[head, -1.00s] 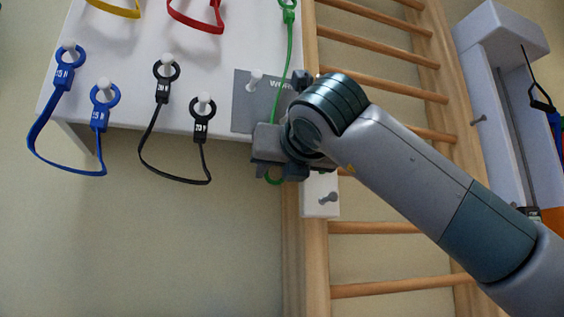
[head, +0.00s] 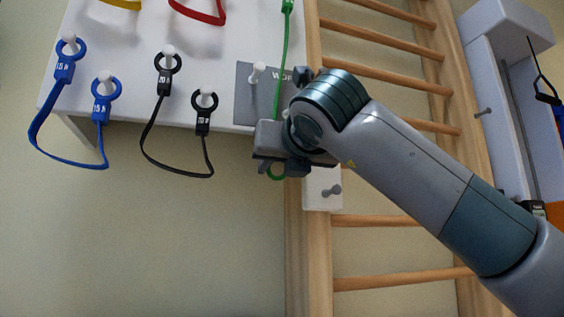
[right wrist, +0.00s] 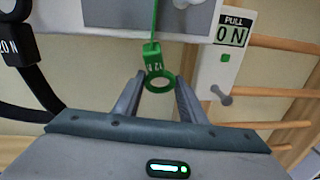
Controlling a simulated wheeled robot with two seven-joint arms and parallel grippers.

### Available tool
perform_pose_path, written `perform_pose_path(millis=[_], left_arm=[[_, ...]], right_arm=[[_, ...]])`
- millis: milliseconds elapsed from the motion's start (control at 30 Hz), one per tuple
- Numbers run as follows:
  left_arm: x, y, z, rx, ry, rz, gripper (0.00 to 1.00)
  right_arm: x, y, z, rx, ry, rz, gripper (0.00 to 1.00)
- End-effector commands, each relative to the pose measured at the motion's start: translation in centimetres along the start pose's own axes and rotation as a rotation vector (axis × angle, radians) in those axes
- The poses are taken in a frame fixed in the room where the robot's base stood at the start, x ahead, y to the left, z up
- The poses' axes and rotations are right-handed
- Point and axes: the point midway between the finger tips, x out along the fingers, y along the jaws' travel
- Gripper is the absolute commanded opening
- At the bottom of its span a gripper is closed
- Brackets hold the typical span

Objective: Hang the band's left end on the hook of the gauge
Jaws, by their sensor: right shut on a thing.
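The green band (head: 284,45) runs down from a tag at the top edge of the head view. Its lower ring (right wrist: 160,80), with a green tag, sits between the fingertips in the right wrist view. My right gripper (head: 273,168) is shut on this end; it also shows in the right wrist view (right wrist: 160,84). The white gauge (head: 312,200) is just right of and below the gripper. Its grey hook (head: 331,190) is bare, and also shows in the right wrist view (right wrist: 221,96). The gauge display (right wrist: 232,33) reads "0 N". My left gripper is out of view.
A white board (head: 225,75) holds blue (head: 62,158) and black (head: 175,172) bands on pegs, left of the gripper. A grey plate with an empty peg (head: 257,72) is close above it. Wooden wall bars (head: 385,225) stand behind my right arm.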

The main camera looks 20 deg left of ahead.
Motion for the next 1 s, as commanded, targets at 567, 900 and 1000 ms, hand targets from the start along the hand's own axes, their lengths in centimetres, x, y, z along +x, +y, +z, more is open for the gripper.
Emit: perform_pose_path(millis=[567, 900, 1000], left_arm=[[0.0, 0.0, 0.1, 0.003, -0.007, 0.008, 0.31], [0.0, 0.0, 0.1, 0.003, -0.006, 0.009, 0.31], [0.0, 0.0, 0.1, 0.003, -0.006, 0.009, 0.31]], right_arm=[[0.1, 0.2, 0.6, 0.000, -0.002, 0.000, 0.00], [0.0, 0.2, 0.6, 0.000, -0.003, 0.001, 0.59], [0.0, 0.2, 0.6, 0.000, -0.003, 0.001, 0.59]])
